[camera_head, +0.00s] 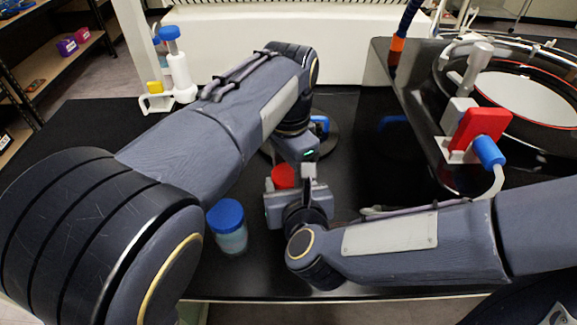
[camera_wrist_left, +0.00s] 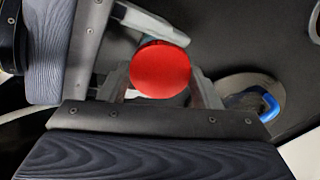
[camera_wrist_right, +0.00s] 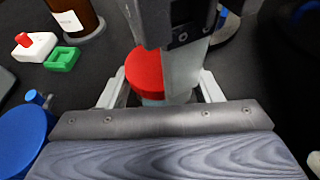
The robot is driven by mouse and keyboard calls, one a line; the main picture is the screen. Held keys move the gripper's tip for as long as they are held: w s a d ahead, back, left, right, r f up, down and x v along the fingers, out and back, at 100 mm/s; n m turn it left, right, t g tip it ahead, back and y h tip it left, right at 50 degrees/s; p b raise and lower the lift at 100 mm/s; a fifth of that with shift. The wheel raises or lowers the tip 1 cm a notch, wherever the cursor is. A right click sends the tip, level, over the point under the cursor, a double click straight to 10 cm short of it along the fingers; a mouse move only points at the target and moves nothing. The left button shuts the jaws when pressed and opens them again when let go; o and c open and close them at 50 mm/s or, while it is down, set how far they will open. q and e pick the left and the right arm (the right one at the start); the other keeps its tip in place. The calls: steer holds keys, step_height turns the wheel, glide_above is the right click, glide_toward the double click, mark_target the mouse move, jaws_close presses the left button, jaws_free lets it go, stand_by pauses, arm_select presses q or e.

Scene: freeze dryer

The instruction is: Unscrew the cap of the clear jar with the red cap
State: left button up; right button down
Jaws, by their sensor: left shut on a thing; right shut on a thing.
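The red cap (camera_head: 284,177) shows in the head view between my two grippers, and its jar is mostly hidden there. In the left wrist view the red cap (camera_wrist_left: 160,69) sits between the fingers of my left gripper (camera_wrist_left: 160,85), which is shut on it. In the right wrist view the red cap (camera_wrist_right: 145,72) is partly covered by a left-gripper finger. A bit of the clear jar (camera_wrist_right: 155,101) shows below the cap, between the fingers of my right gripper (camera_wrist_right: 160,92), which is shut on the jar.
A clear jar with a blue cap (camera_head: 226,215) stands left of my grippers. In the right wrist view are a brown bottle (camera_wrist_right: 75,15), a green holder (camera_wrist_right: 62,59) and a white piece with a red top (camera_wrist_right: 33,45). The freeze dryer with a red valve (camera_head: 480,128) stands at right.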

arm_select(q)
steer(key=o, duration=1.1)
steer(key=shift+r, duration=0.1)
step_height(320, 180, up, 4)
steer(key=shift+r, duration=0.15)
steer(key=shift+c, duration=0.4)
steer(key=shift+r, duration=0.1)
steer(key=shift+c, duration=1)
step_height(320, 180, up, 3)
steer(key=m, duration=0.6)
steer(key=shift+m, duration=0.3)
steer(key=shift+f, duration=0.4)
step_height(320, 180, down, 7)
steer(key=shift+r, duration=0.1)
